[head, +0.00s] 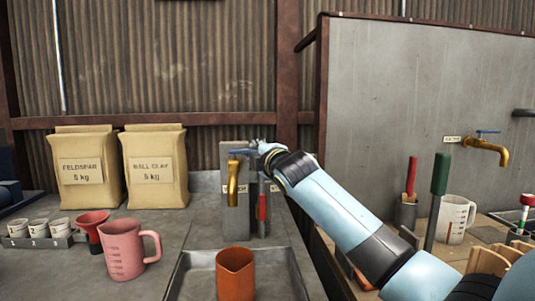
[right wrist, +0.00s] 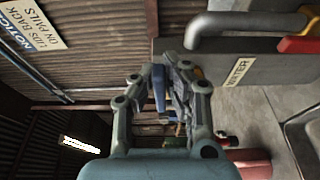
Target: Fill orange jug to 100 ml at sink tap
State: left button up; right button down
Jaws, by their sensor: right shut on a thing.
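The orange jug (head: 236,278) stands upright in the grey sink tray (head: 288,262), below and in front of the brass sink tap (head: 233,182). Its lower part is cut off by the picture's edge. I see no water stream, and the level inside cannot be read. My right gripper (head: 264,150) is at the top of the tap, shut on its blue lever (head: 242,151). In the right wrist view the fingers (right wrist: 172,92) close around the blue lever (right wrist: 158,90). My left gripper is not in view.
A pink measuring jug (head: 124,250), a red funnel (head: 92,228) and small cups (head: 40,230) stand left of the sink. Two paper sacks (head: 155,170) stand behind. At right are a second tap (head: 488,148), a white jug (head: 455,218) and a green-handled tool (head: 440,175).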

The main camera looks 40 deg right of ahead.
jog(key=shift+s+a+f+m+h+b, duration=0.15)
jog(key=shift+a+m+h+b, duration=0.25)
jog(key=shift+h, duration=0.2)
jog(key=shift+s+m+g+h+b, duration=0.15)
jog(key=shift+m+g+h+b, duration=0.15)
jog(key=shift+m+h, duration=0.1)
pick_arm(q)
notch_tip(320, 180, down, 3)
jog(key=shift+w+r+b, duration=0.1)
jog(key=shift+b, duration=0.4)
pick_arm(e)
jog(key=shift+s+a+m+g+h, duration=0.1)
jog(key=shift+s+m+g+h, duration=0.15)
jog(key=shift+m+g+h, duration=0.65)
jog(key=shift+t+h, duration=0.3)
jog(key=shift+t, duration=0.1)
jog(key=c, duration=1.4)
grip_release()
jog(key=shift+n, duration=0.3)
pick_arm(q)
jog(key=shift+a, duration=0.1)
pick_arm(e)
jog(key=shift+o, duration=0.2)
jog(key=v, duration=1.2)
